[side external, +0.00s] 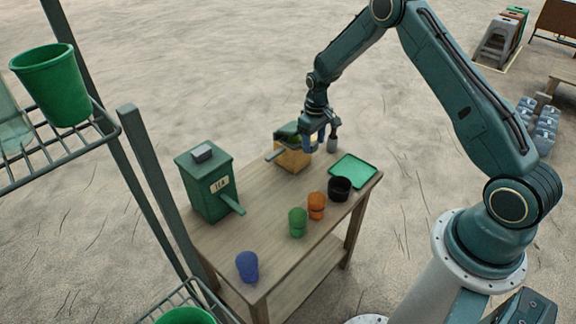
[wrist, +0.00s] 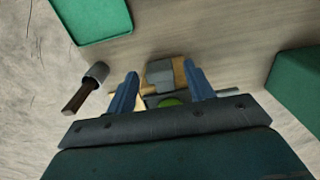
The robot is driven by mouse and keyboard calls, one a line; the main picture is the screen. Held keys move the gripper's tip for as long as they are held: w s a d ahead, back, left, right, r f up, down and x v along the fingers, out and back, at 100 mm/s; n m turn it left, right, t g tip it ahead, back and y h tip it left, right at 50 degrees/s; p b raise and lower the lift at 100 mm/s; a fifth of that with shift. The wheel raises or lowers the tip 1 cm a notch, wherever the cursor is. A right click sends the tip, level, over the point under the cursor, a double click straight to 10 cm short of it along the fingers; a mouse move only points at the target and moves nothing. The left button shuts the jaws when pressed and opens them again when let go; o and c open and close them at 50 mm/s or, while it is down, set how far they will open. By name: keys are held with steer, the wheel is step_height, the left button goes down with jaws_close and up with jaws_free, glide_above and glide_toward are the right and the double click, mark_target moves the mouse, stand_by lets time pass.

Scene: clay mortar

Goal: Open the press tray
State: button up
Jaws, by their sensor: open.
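A small wooden press (side external: 291,158) with a dark and green upper part stands at the table's far edge in the side view, a bar sticking out to its left. My gripper (side external: 316,140) is over its right side and hides part of it. In the wrist view, my gripper (wrist: 160,70) has its two blue fingers apart. A grey block (wrist: 160,73) on tan wood and a rounded green thing (wrist: 169,102) show between them. No grip on anything is visible. I cannot tell which part is the tray, or whether the fingers touch the press.
A mallet-like tool (side external: 333,143) is close right of my gripper. A green tray (side external: 353,171), black cup (side external: 339,189), orange cup (side external: 316,206), green cup (side external: 298,222) and blue cup (side external: 247,267) stand along the table. Mid-table is clear.

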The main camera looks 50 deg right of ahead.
steer(key=shift+f, duration=0.25)
jaws_close()
steer(key=s, duration=0.7)
stand_by(0.4)
jaws_free()
step_height(320, 180, up, 14)
stand_by(1.1)
steer(key=shift+s, duration=0.1)
